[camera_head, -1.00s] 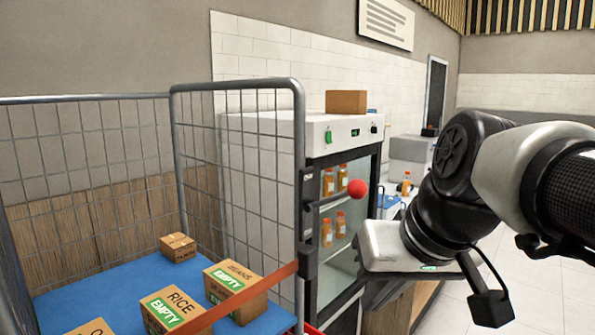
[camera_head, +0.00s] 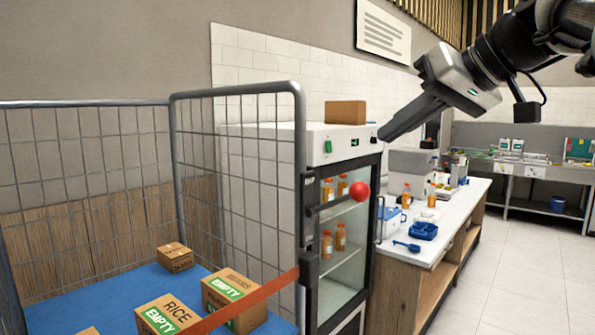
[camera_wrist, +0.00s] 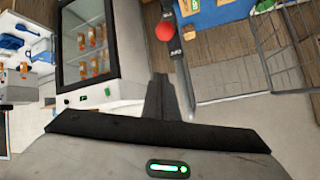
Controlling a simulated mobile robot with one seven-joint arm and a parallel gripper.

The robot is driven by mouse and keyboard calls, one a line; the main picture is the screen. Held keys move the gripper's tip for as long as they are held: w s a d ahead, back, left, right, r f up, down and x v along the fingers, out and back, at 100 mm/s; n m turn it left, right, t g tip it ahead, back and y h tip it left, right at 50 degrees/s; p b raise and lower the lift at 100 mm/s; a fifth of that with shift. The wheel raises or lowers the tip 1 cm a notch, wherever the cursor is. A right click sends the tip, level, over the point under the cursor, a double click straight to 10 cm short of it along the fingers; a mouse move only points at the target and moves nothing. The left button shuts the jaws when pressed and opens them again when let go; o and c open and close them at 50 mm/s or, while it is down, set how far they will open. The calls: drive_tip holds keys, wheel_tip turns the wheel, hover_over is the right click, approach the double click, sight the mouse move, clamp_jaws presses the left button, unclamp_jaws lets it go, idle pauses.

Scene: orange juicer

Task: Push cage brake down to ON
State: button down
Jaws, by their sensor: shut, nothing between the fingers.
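The roll cage (camera_head: 237,88) stands at the left with grey mesh sides. Its brake is a dark lever (camera_head: 332,206) on the cage's front right post, ending in a red ball (camera_head: 359,190). The lever slants slightly upward to the right. The ball also shows near the top of the wrist view (camera_wrist: 165,31). My gripper (camera_head: 384,136) is shut and empty. In the head view it appears above and right of the ball, pointing down to the left, clear of the lever. Its shut fingers show in the wrist view (camera_wrist: 160,82) below the ball.
A glass-door fridge (camera_head: 343,245) with orange bottles stands behind the lever, with a cardboard box (camera_head: 345,112) on top. An orange strap (camera_head: 250,300) crosses the cage front. Boxes lie on the blue cage floor. A counter (camera_head: 450,235) stands right; open floor lies beyond.

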hover_over(337, 200)
drive_tip(key=w+d, duration=0.1)
drive_tip(key=d, duration=0.3)
wheel_tip(337, 200, down, 6)
drive_tip(key=s, duration=0.1)
drive_tip(key=s+f, duration=0.1)
drive_tip(key=shift+s+d+f, duration=0.1)
drive_tip(key=shift+s+f, duration=0.1)
drive_tip(key=shift+s, duration=0.1)
drive_tip(key=shift+s+f+b, duration=0.2)
drive_tip(key=shift+f+b, duration=0.05)
drive_tip(key=shift+b, duration=0.05)
drive_tip(key=shift+d+f, duration=0.1)
drive_tip(key=shift+f, duration=0.05)
